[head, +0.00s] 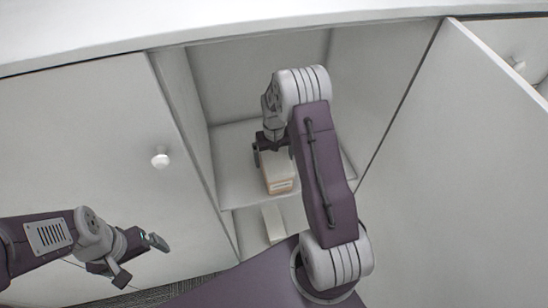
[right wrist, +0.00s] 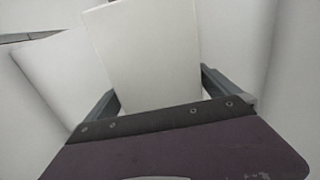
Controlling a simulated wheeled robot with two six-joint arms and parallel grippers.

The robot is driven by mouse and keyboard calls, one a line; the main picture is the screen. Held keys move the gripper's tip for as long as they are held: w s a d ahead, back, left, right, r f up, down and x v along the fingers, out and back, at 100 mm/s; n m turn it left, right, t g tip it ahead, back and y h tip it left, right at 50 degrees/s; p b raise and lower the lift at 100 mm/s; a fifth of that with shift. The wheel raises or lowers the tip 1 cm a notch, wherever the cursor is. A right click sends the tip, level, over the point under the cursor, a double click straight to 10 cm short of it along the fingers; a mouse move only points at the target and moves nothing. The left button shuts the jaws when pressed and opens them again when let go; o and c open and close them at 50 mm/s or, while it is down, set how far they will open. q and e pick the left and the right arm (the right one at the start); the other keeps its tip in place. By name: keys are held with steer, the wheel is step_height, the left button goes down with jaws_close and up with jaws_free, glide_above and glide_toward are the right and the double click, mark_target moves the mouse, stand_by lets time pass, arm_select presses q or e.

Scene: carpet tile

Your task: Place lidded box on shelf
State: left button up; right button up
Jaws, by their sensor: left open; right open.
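The lidded box (head: 279,180) has a pale top and a tan front with a light label. It appears to rest on the shelf (head: 235,165) inside the open cabinet. My right gripper (head: 271,148) is at the back end of the box, and my right arm hides part of that area. In the right wrist view a large pale box surface (right wrist: 148,58) stands between the two open fingers (right wrist: 158,90); contact cannot be told. My left gripper (head: 140,260) is open and empty, low at the left in front of the closed door.
The closed cabinet door (head: 110,130) with a round white knob (head: 160,158) is at the left. An open door (head: 450,150) stands at the right of the opening. A pale upright piece (head: 272,222) shows below the shelf. Shelf room is free left of the box.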

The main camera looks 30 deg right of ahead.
step_height(320, 180, up, 8)
steer(key=shift+f+p, duration=0.1)
steer(key=shift+p, duration=0.2)
steer(key=shift+n+t, duration=0.3)
steer(key=shift+n, duration=0.4)
steer(key=s+a, duration=0.2)
steer(key=s+a+r, duration=0.1)
steer(key=s+a, duration=0.1)
steer(key=s+a+r, duration=0.1)
steer(key=s+a, duration=0.1)
steer(key=s, duration=0.1)
steer(key=shift+s+a+r, duration=0.1)
steer(key=shift+a+r, duration=0.1)
steer(key=shift+a, duration=0.05)
steer(key=s+a+n, duration=0.1)
steer(key=s+a, duration=0.3)
steer(key=s, duration=0.6)
steer(key=shift+s+t, duration=0.15)
steer(key=shift+t, duration=0.15)
